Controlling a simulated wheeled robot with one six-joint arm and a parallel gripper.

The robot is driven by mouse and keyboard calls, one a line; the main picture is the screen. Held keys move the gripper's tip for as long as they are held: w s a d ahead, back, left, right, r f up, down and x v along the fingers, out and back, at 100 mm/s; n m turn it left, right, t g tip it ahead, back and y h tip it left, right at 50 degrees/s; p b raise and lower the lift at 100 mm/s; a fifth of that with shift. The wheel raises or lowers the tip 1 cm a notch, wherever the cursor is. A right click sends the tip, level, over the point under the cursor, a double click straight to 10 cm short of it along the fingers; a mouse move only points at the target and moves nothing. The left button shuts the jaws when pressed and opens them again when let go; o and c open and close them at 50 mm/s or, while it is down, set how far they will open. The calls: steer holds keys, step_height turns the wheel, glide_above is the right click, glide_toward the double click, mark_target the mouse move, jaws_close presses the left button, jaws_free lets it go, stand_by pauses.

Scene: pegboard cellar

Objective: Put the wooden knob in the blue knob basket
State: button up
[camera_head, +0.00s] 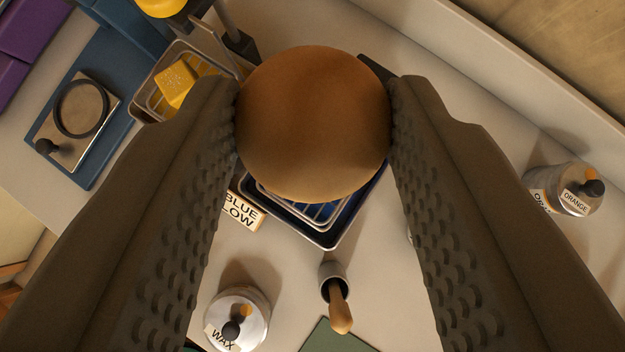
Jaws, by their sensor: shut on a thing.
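The wooden knob (313,122) is a round brown ball held between the two dark textured fingers of my gripper (314,118). Both fingertips touch its sides. Below the knob in the picture, part of a blue basket (323,238) with light wire bars inside shows on the table. The knob hides most of this basket. A small label block (242,211) reading "BLUE" and "LOW" stands at the basket's left. The knob appears above the basket, but its height cannot be told.
A wire basket with a yellow block (176,83) is at upper left, beside a blue board with a ring (81,107). A wax tin (238,318), a cup with a wooden-handled tool (338,302) and an orange-labelled jar (566,190) stand around.

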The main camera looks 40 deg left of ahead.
step_height(320, 180, down, 20)
steer(key=shift+r, duration=0.1)
stand_by(0.5)
steer(key=o, duration=1)
steer(key=shift+f, duration=0.2)
steer(key=shift+o, duration=0.2)
steer(key=shift+r, duration=0.1)
steer(key=shift+s+r, duration=0.1)
steer(key=shift+r, duration=0.1)
steer(key=v, duration=1.1)
steer(key=shift+s+d+r, duration=0.2)
steer(key=shift+s, duration=0.05)
